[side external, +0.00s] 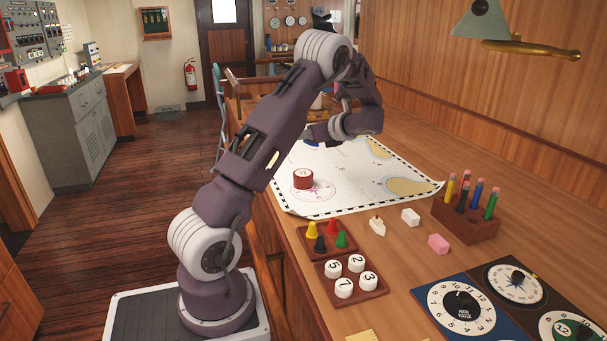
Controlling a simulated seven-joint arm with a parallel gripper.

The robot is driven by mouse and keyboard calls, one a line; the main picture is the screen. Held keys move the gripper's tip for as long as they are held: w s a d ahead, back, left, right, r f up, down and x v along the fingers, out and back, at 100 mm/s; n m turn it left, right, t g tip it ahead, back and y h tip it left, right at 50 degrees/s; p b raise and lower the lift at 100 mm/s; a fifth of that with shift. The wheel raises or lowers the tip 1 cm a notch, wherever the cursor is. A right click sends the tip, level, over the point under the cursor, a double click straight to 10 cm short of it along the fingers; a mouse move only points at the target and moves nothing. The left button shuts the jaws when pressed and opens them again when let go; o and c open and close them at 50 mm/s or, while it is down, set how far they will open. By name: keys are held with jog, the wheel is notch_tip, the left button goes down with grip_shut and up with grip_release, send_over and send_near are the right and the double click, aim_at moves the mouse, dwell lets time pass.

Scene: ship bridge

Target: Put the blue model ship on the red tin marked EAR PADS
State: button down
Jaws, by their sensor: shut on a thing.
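The red tin (303,179) stands on the chart (345,200), and the mark on its lid is too small to read. My gripper (314,134) is at the end of my arm, above the far part of the chart and beyond the tin.
A tray of coloured cones (325,243) and a tray of numbered white pieces (362,294) lie in front of the chart. A white block (410,217), a pink block (438,244) and a wooden pen holder (466,220) stand right. The chart around the tin is clear.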

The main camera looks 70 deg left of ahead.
aim_at(299, 171)
jog(key=f, duration=0.3)
jog(key=s+a+f, duration=0.1)
jog(key=f, duration=0.2)
jog(key=s+a+f, duration=0.1)
jog(key=f, duration=0.2)
jog(key=shift+a+f, duration=0.1)
jog(key=shift+f, duration=0.2)
jog(key=c, duration=1.3)
grip_release()
jog(key=shift+f, duration=0.15)
